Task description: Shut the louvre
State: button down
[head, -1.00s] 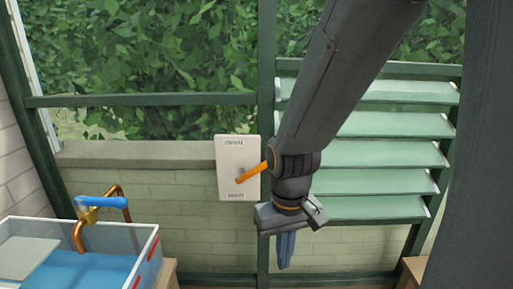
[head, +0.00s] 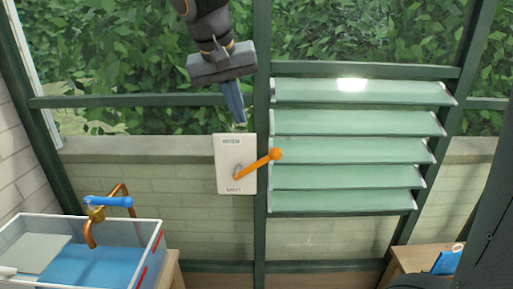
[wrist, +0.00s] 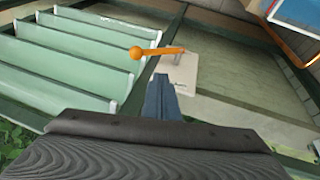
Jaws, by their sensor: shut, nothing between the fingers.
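The louvre (head: 352,151) is a green frame with several pale green slats, right of the post in the head view. The slats are tilted, with narrow gaps between them. The slats also show at the left of the wrist view (wrist: 65,60). Left of them is a white plate (head: 228,151) with small labels at top and bottom, too blurred to read. Its orange lever (head: 258,165) points right and slightly up, ending in a round knob. The lever and knob also show in the wrist view (wrist: 158,51). My gripper (head: 239,122) is shut and empty, just above the plate, apart from the lever.
A clear-walled tub (head: 150,252) with blue inside stands at the lower left. A copper tap with a blue handle (head: 108,202) is over it. A wooden stand with a blue item (head: 447,262) is at the lower right. Space below the plate is clear.

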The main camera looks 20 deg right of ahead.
jog(key=shift+s+d+p+x, duration=0.2)
jog(key=shift+p+x, duration=0.3)
jog(key=shift+x, duration=1.8)
jog(key=shift+s+d+p+x, duration=0.2)
jog(key=shift+p+x, duration=0.25)
jog(key=shift+x, duration=1.85)
jog(key=shift+s+d+p+x, duration=0.2)
jog(key=shift+p+x, duration=0.3)
jog(key=shift+x, duration=1.8)
jog(key=shift+d, duration=0.3)
